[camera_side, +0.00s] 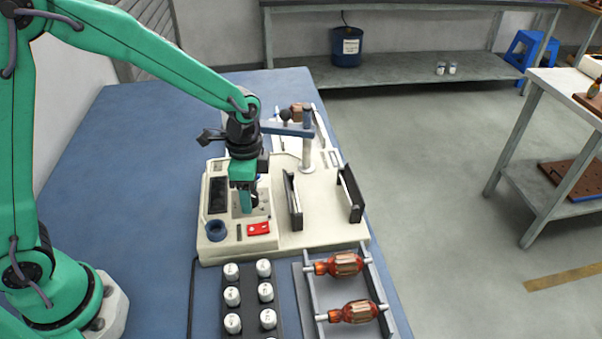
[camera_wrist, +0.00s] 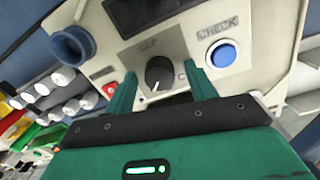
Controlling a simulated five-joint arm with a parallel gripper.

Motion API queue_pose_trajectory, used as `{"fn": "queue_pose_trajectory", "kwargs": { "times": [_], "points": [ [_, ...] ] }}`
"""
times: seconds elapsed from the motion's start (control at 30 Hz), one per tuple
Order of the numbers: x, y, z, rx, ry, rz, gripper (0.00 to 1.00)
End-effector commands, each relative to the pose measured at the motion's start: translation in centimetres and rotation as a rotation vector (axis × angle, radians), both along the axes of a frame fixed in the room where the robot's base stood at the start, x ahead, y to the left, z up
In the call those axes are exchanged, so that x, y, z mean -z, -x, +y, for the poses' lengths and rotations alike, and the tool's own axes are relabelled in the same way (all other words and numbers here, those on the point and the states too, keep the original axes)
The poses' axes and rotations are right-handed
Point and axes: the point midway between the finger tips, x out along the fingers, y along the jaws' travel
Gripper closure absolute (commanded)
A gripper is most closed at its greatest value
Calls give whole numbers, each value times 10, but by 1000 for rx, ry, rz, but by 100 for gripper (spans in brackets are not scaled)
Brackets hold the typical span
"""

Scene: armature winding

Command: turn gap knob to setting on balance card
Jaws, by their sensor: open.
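The gap knob (camera_wrist: 159,72) is a round black knob with a white pointer line, on the cream panel under a faint "GAP" label in the wrist view. My gripper (camera_wrist: 163,84) is open, its two green fingers on either side of the knob in that view. I cannot tell whether the fingers touch it. In the side view my gripper (camera_side: 249,203) points down over the front of the cream machine (camera_side: 320,232) and mostly hides the knob. I cannot make out a balance card's setting in either view.
A blue button (camera_wrist: 222,54) marked "CHECK" sits right of the knob, and a blue ring socket (camera_wrist: 69,47) left of it. A red switch (camera_side: 258,228) is on the machine's front. The blue table is clear at left.

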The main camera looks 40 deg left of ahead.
Motion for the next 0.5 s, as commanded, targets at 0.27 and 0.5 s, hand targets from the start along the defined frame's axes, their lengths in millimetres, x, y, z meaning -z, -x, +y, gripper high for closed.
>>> {"fn": "queue_pose_trajectory", "kwargs": {
  "times": [0.27, 0.5],
  "points": [
    [0, 0, 0, 0, 0, -1, 90],
    [-1, -1, 0, -11, 0, -3, 90]
  ]
}}
